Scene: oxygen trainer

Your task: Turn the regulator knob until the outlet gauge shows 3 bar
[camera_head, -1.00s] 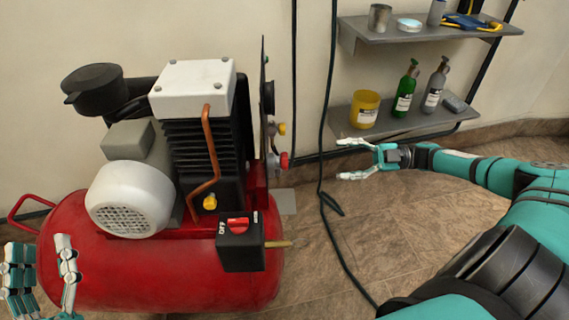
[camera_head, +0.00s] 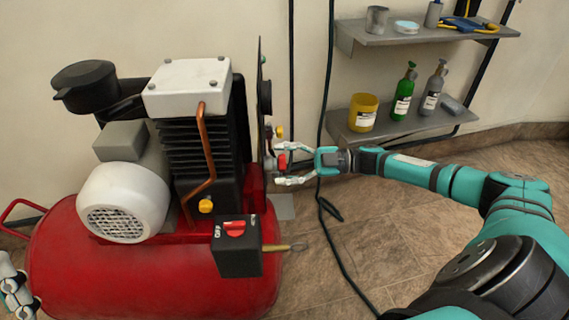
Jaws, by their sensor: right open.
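A red compressor (camera_head: 110,275) stands at the left of the head view. A dark panel seen edge-on (camera_head: 261,100) rises at its right side and carries the small fittings. A red knob (camera_head: 282,162) sticks out from it to the right, with a yellow knob (camera_head: 280,132) above. My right gripper (camera_head: 276,164) is open, its fingers above and below the red knob; I cannot tell whether they touch it. The gauge faces are hidden because the panel is edge-on. Part of my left gripper (camera_head: 14,290) shows at the lower left edge; its jaw state is unclear.
A black switch box (camera_head: 238,258) with a red switch sits on the compressor's front. A black hose (camera_head: 328,100) hangs to the floor behind my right gripper. Wall shelves (camera_head: 430,40) hold bottles and a yellow tub (camera_head: 363,112).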

